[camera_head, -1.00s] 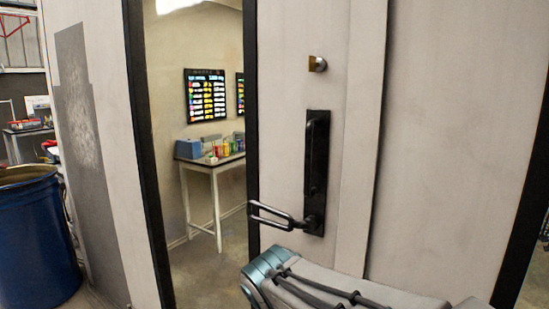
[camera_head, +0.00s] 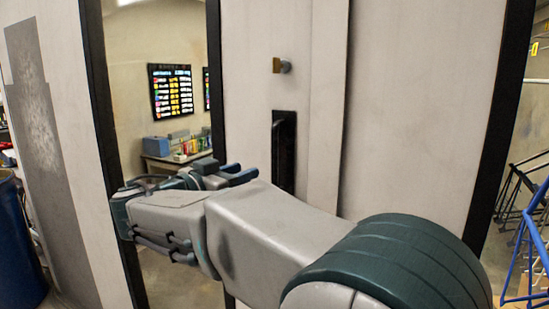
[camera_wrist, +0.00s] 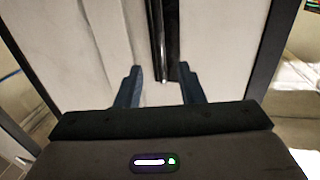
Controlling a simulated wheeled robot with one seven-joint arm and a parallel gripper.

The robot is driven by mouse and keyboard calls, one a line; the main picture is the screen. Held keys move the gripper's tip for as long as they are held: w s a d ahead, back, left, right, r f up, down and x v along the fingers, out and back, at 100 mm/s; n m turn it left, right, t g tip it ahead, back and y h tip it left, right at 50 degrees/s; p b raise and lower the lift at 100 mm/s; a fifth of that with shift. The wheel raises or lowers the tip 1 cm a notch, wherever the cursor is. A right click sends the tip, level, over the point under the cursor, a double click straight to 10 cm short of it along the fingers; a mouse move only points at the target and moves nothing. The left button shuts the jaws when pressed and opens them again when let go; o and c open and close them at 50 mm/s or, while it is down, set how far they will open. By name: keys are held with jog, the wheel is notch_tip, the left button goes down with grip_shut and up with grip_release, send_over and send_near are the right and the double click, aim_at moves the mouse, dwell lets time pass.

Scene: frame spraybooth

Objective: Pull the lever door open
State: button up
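The light grey door (camera_head: 245,60) carries a tall black handle plate (camera_head: 284,140) in the head view. The black plate (camera_wrist: 168,35) shows beyond the gap, toward the right finger. I cannot tell whether the fingers touch the lever. The door looks closed.
A brass and grey knob (camera_head: 283,66) sits above the plate. A black-edged window (camera_head: 165,100) at left shows a room with a poster. A blue barrel (camera_head: 18,245) stands at far left. Blue metal racks (camera_head: 530,240) are at far right.

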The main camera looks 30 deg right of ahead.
aim_at(272, 160)
jog(key=p+x, duration=0.3)
jog(key=x, duration=0.9)
jog(key=shift+s, duration=0.1)
grip_shut()
